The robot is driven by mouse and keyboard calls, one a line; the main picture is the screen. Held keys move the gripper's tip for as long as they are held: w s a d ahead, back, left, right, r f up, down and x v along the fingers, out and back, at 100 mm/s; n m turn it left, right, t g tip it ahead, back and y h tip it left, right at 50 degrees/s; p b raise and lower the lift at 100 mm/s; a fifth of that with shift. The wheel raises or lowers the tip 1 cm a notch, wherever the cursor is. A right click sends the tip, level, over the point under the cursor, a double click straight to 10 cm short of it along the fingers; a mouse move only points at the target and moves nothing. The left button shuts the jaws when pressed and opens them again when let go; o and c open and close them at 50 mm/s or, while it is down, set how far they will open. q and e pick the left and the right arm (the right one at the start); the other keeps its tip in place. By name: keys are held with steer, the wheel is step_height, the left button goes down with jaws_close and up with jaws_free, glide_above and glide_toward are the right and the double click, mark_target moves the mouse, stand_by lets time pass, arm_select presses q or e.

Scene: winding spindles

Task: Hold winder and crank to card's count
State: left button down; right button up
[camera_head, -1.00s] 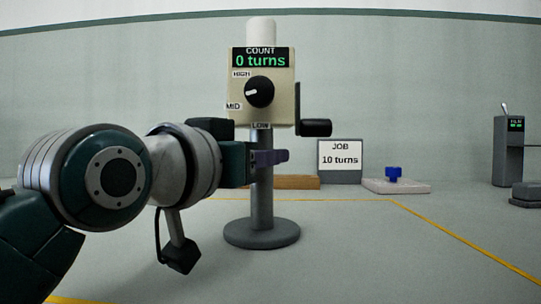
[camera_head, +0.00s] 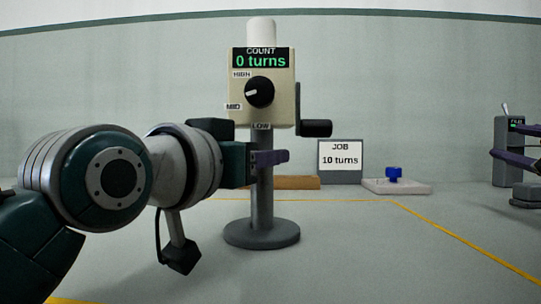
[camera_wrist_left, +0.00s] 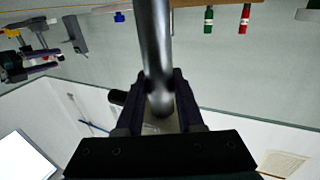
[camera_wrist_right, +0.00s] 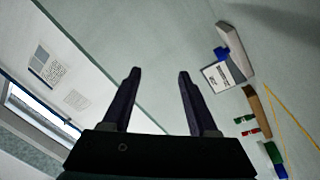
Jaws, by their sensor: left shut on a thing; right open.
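The winder (camera_head: 263,90) is a beige box on a grey post (camera_head: 262,190) with a round base. Its display reads COUNT 0 turns. Its black knob (camera_head: 259,92) has a white mark pointing left, near MID. The black crank (camera_head: 315,128) hangs on its right side with the handle low. The job card (camera_head: 340,160) behind reads 10 turns. My left gripper (camera_head: 270,157) is shut on the post below the box; the left wrist view shows the post (camera_wrist_left: 154,50) between its fingers. My right gripper (camera_head: 502,139) is open and empty at the far right; its fingers also show in the right wrist view (camera_wrist_right: 158,80).
A pale block with a blue knob (camera_head: 393,174) stands right of the card. A grey device with a lever (camera_head: 507,165) is at the far right, partly behind my right gripper. A brown strip (camera_head: 298,183) lies behind the post. Space right of the crank looks clear.

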steer(key=w+a+r+n+g+y, duration=0.1)
steer(key=w+a+n+g+y, duration=0.1)
steer(key=a+n+y, duration=0.35)
steer(key=n+g+y, duration=1)
steer(key=n+g, duration=0.1)
steer(key=g, duration=0.3)
glide_toward(321, 128)
steer(key=shift+m, duration=0.25)
steer(key=x, duration=0.6)
steer(key=w+x, duration=0.1)
steer(key=x, duration=0.3)
steer(key=shift+w, duration=0.1)
steer(key=shift+d, duration=0.1)
steer(key=shift+c, duration=0.2)
jaws_close()
